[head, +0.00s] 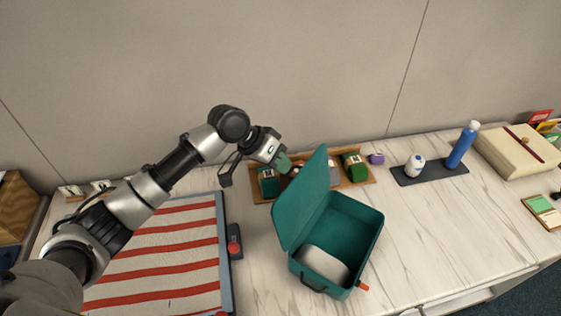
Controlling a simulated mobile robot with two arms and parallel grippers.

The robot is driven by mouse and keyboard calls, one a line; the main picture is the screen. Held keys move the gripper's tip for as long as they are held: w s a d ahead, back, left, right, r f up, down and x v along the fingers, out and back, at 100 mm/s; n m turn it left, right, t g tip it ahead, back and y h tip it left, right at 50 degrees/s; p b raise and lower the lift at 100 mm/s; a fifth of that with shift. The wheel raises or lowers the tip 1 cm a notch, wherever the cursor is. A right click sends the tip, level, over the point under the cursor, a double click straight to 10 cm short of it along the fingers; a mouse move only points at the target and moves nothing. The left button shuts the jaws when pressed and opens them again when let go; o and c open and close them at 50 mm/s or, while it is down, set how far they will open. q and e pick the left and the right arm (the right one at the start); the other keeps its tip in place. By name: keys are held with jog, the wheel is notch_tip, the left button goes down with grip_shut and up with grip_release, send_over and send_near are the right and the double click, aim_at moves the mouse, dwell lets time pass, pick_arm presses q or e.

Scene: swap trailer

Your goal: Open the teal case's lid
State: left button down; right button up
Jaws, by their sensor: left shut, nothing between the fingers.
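The teal case (362,222) stands on the white marbled counter, right of centre. Its lid (302,197) stands up steeply on the left side, so the case is open. A white item (325,264) lies inside on the case floor. A dark handle is on the front of the case and a small orange piece shows at its front right corner. My left gripper (284,163) is shut and empty, just behind and left of the lid's top edge. I cannot tell if it touches the lid. My right gripper is not in view.
A wooden tray (262,190) with green items stands behind the case. A striped cloth panel (165,250) lies left. A dark mat (430,173) holds a blue bottle (461,148) and a white jar (415,166). A cream box (515,150) is far right. Counter right of the case is clear.

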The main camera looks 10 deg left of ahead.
pick_arm(q)
jog(key=shift+r+p, duration=0.45)
jog(key=shift+r, duration=0.1)
jog(key=b+v, duration=0.3)
jog(key=v, duration=0.7)
jog(key=shift+a+r, duration=0.25)
